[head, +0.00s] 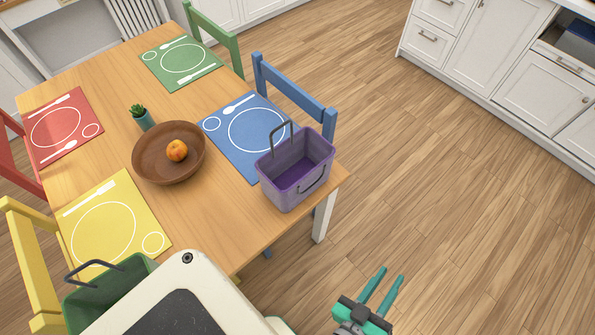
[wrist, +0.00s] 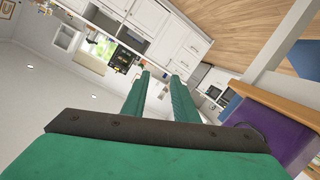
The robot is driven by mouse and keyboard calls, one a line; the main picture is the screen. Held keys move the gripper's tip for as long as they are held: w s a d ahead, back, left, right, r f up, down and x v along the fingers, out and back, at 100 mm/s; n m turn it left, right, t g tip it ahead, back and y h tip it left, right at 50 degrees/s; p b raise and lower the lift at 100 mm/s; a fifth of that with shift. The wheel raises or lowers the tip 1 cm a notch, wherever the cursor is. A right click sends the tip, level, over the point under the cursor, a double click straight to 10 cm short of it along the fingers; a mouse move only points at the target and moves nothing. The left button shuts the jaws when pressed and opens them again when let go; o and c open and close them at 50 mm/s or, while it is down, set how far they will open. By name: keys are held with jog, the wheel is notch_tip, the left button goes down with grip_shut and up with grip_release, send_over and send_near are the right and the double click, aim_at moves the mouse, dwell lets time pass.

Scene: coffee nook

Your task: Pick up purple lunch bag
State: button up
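The purple lunch bag (head: 293,170) is an open-topped box with a dark handle standing up. It rests on the right corner of the wooden table (head: 230,230), partly over the blue placemat (head: 258,128). My gripper (head: 391,275) is below and to the right of the bag, off the table's edge and apart from it. Its two teal fingers are parallel with a gap between them, and nothing is held. In the wrist view the gripper (wrist: 157,82) shows the same gap, and the purple bag (wrist: 268,130) is at the lower right.
A wooden bowl (head: 150,166) with an orange fruit (head: 177,150) and a small potted plant (head: 143,119) stand mid-table. A blue chair (head: 293,95) is behind the bag. A green box (head: 90,300) is at the lower left. Open floor (head: 440,190) lies to the right.

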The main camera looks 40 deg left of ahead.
aim_at(312, 170)
jog(key=w+a+r+m+g+h, duration=0.1)
jog(key=w+r+m+h, duration=0.15)
jog(key=w+r, duration=0.55)
jog(key=w+r+m+g+h, duration=0.1)
jog(key=w+r+h, duration=0.2)
jog(key=w, duration=0.9)
jog(key=w+a+r+m+g+h, duration=0.1)
jog(key=w+r+m+h, duration=0.15)
jog(key=w+r, duration=0.55)
jog(key=s+a+f+g+y, duration=0.2)
jog(key=s+a+f+g, duration=0.15)
jog(key=a, duration=0.55)
jog(key=s+a+f+g+y, duration=0.25)
jog(key=s+a, duration=0.25)
jog(key=a, duration=0.5)
jog(key=s+a+f+g+y, duration=0.2)
jog(key=s+a+g, duration=0.2)
jog(key=a, duration=0.5)
jog(key=s+f+g, duration=0.1)
jog(key=s, duration=0.1)
jog(key=s+a+f, duration=0.1)
jog(key=s, duration=0.2)
jog(key=s+a+f+g+y, duration=0.1)
jog(key=s, duration=0.2)
jog(key=shift+a+f+g, duration=0.15)
jog(key=shift+f+g, duration=0.15)
jog(key=shift+f, duration=0.1)
jog(key=shift+s+a+f, duration=0.1)
jog(key=shift+s+f, duration=0.05)
jog(key=shift+f, duration=5.05)
